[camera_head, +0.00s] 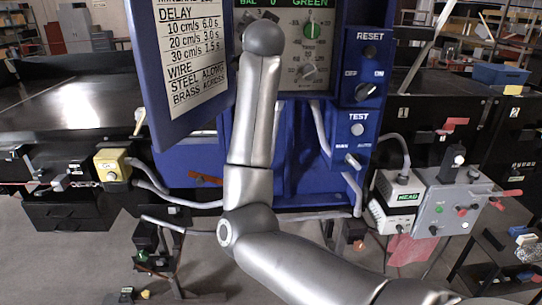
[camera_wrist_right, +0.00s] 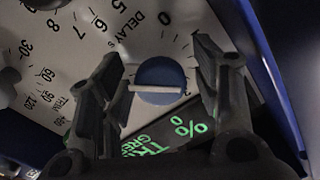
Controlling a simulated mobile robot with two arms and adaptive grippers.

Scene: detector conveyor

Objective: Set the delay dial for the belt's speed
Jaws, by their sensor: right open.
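The delay dial (camera_wrist_right: 160,80) is a round blue knob with a white bar, on a pale panel marked DELAY s in the right wrist view. My right gripper (camera_wrist_right: 157,72) is open, with one finger on each side of the dial; contact is unclear. In the head view my right arm hides the gripper and dial. The sign (camera_head: 193,50) lists 10 cm/s 6.0 s, 20 cm/s 3.0 s and 30 cm/s 1.5 s. My left gripper is not in view.
A green-lettered display (camera_wrist_right: 180,140) sits close below the dial. A grey control box (camera_head: 452,208) stands at right.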

